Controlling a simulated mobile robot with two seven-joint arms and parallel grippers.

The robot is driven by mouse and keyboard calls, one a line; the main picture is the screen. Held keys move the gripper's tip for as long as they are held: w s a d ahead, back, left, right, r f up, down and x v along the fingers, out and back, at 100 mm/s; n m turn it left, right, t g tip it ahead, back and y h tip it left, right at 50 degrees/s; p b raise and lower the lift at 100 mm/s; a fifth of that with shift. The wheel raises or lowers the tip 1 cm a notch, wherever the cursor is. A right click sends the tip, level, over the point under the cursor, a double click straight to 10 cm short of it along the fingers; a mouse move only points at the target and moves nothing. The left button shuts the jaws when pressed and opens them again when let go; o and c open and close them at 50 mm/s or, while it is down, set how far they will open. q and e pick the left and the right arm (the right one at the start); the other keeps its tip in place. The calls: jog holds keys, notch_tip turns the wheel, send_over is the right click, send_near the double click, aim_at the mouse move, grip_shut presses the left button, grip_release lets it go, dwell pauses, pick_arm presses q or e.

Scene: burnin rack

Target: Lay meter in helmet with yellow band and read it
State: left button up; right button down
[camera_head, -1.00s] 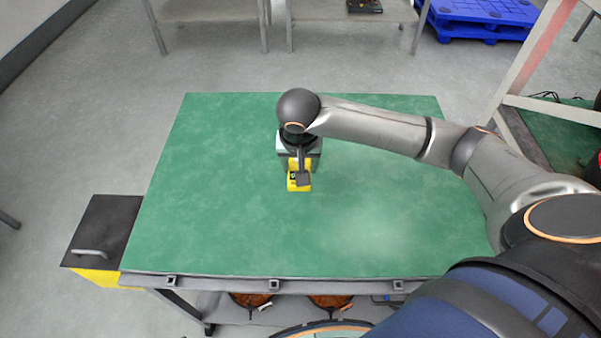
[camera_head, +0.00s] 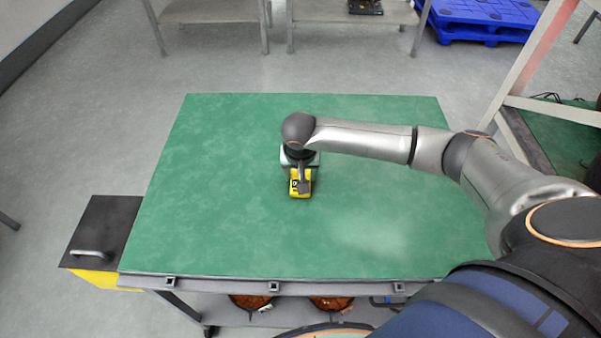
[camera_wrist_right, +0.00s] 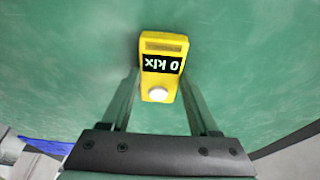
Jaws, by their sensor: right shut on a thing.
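The meter is a small yellow device (camera_head: 301,188) with a dark display and a white round sensor. In the right wrist view the meter (camera_wrist_right: 163,68) shows "0 klx" upside down, between the two fingers. My right gripper (camera_head: 304,184) is shut on it, above the middle of the green table; the gap below it is hard to judge. The right gripper also shows in the right wrist view (camera_wrist_right: 160,95). Two rounded orange-brown things (camera_head: 252,301) (camera_head: 331,302) show partly on the shelf under the table; I cannot tell whether they are helmets, and no yellow band shows. My left gripper is not in view.
The green tabletop (camera_head: 220,220) is otherwise clear. A black and yellow box with a handle (camera_head: 104,232) stands at its left edge. Grey shelves, a blue pallet (camera_head: 484,20) and a rack post (camera_head: 526,70) lie beyond.

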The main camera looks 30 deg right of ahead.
jog(key=shift+c, duration=0.6)
grip_release()
jog(key=shift+f, duration=0.1)
